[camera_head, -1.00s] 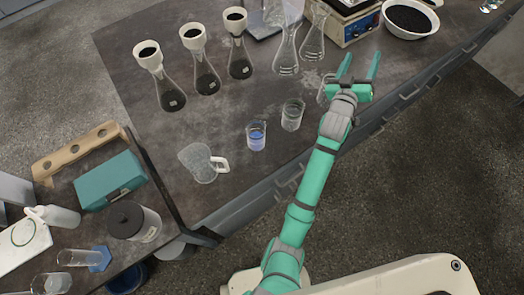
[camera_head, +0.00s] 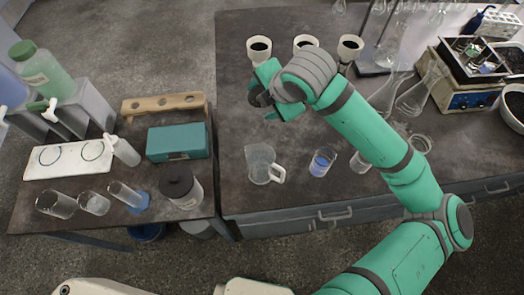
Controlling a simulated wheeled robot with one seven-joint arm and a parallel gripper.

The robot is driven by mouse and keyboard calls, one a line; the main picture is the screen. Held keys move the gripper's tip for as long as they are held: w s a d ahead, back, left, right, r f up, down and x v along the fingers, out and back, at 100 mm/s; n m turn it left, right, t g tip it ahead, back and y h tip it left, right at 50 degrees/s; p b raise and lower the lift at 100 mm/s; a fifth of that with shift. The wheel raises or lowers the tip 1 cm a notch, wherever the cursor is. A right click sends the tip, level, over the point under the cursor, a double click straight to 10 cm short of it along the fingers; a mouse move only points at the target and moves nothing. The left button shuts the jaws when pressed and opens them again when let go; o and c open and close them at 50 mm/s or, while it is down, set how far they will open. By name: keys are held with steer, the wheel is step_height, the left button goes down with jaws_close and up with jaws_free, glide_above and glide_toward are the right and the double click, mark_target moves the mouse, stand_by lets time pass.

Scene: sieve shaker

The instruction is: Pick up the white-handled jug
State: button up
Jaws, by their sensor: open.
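The white-handled jug (camera_head: 260,163) is a clear jug standing on the dark bench top (camera_head: 232,100), near its left front corner. Its white handle (camera_head: 278,174) points right and a little toward the front. My gripper (camera_head: 262,100) is above the bench, behind the jug in the picture and apart from it. The gripper is open and looks empty. Its fingers are partly hidden by my wrist.
A beaker with blue liquid (camera_head: 322,161) stands right of the jug, with another clear beaker (camera_head: 360,162) beyond it. A lower side table on the left holds a teal box (camera_head: 178,142) and a dark-lidded jar (camera_head: 181,188).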

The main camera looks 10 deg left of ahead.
mark_target(280, 169)
steer(key=s+d+f+n+g+h, duration=0.1)
steer(key=s+d+f, duration=0.1)
steer(key=s, duration=0.2)
steer(key=s+d+f+n+g+h, duration=0.1)
steer(key=s+d+f+g+h, duration=0.1)
steer(key=s+d+f, duration=0.1)
steer(key=s+d+f+n+g+h, duration=0.1)
steer(key=s+d+f, duration=0.1)
steer(key=s, duration=0.3)
steer(key=shift+s+d+f+n+g+h, duration=0.3)
steer(key=shift+f+n, duration=0.1)
steer(key=shift+f, duration=0.05)
step_height(280, 169, down, 4)
steer(key=shift+s+f, duration=0.15)
steer(key=shift+f, duration=0.1)
steer(key=shift+w+a+f, duration=0.1)
steer(key=shift+f, duration=1.5)
steer(key=shift+w+a+f, duration=0.1)
steer(key=shift+f, duration=1.45)
steer(key=shift+c, duration=0.3)
jaws_close()
